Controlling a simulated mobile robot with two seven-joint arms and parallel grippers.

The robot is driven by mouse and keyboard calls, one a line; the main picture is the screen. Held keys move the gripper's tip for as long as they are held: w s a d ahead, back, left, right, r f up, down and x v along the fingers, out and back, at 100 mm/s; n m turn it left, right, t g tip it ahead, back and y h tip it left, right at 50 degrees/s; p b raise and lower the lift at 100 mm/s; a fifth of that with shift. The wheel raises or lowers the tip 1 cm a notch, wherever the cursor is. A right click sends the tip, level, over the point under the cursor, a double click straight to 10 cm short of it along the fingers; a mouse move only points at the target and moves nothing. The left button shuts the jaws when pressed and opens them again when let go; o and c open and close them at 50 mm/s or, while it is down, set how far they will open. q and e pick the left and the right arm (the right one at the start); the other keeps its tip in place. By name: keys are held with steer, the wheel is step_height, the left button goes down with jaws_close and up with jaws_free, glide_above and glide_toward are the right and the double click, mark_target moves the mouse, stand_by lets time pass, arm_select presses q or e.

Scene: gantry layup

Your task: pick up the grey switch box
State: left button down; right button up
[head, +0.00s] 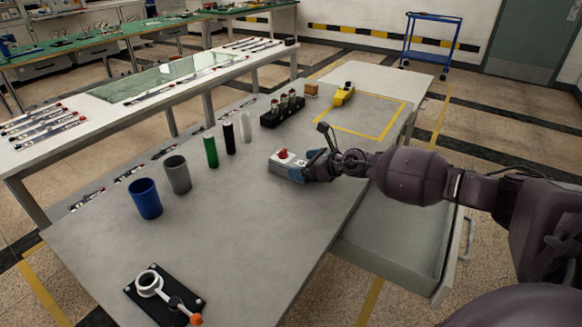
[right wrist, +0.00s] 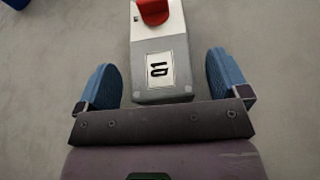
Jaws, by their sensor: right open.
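The grey switch box (head: 285,168) with a red button on top sits on the grey table, right of the table's middle in the head view. In the right wrist view the switch box (right wrist: 159,62) shows its red button and a label on its near end. My right gripper (head: 303,172) is at the box's right end. In the right wrist view my right gripper (right wrist: 166,82) is open, with one blue finger on each side of the near end of the box. A gap shows between each finger and the box. My left gripper is not in view.
A blue cup (head: 146,200), a grey cup (head: 177,175) and green, black and white cylinders stand left of the box. A black rack (head: 281,112) and a yellow tool (head: 344,94) lie farther back. A black plate with a ring (head: 163,295) is in front. An open drawer (head: 395,240) juts out below my right arm.

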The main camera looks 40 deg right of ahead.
steer(key=shift+x, duration=1.05)
steer(key=shift+s, duration=0.1)
steer(key=c, duration=1.2)
steer(key=shift+o, duration=0.2)
steer(key=shift+r, duration=0.1)
